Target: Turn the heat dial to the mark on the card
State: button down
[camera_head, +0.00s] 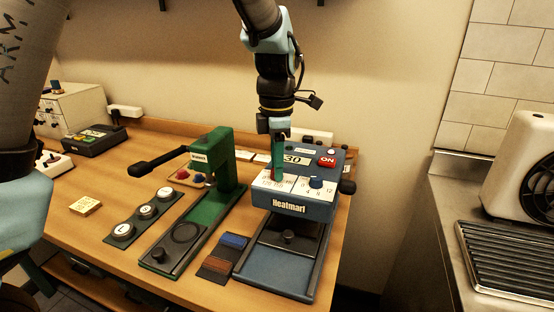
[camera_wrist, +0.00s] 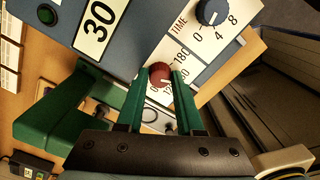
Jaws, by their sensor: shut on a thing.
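The blue Heatmart press (camera_head: 310,210) stands at the right end of the wooden table. My gripper (camera_head: 277,172) points down onto its sloped panel, at the left scale. In the wrist view my gripper (camera_wrist: 160,76) has its green fingers on either side of the red heat dial (camera_wrist: 159,71), shut on it. The scale beside the dial shows 180; its other numbers and the dial's exact setting are hard to read. In the head view the fingers hide the dial. A white plate reading 30 (camera_head: 295,159) is on the panel; it also shows in the wrist view (camera_wrist: 97,27).
The blue time dial (camera_head: 316,182) is right of the heat dial, below the red ON switch (camera_head: 327,161). A black side knob (camera_head: 347,187) sticks out right. The green badge press (camera_head: 221,170) stands close on the left. A steel counter (camera_head: 440,200) is further right.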

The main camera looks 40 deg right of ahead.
dwell(0.3)
jog(key=c, duration=0.6)
grip_release()
jog(key=shift+o, duration=0.2)
notch_tip(320, 180, up, 11)
jog(key=b, duration=0.2)
jog(key=shift+f, duration=0.1)
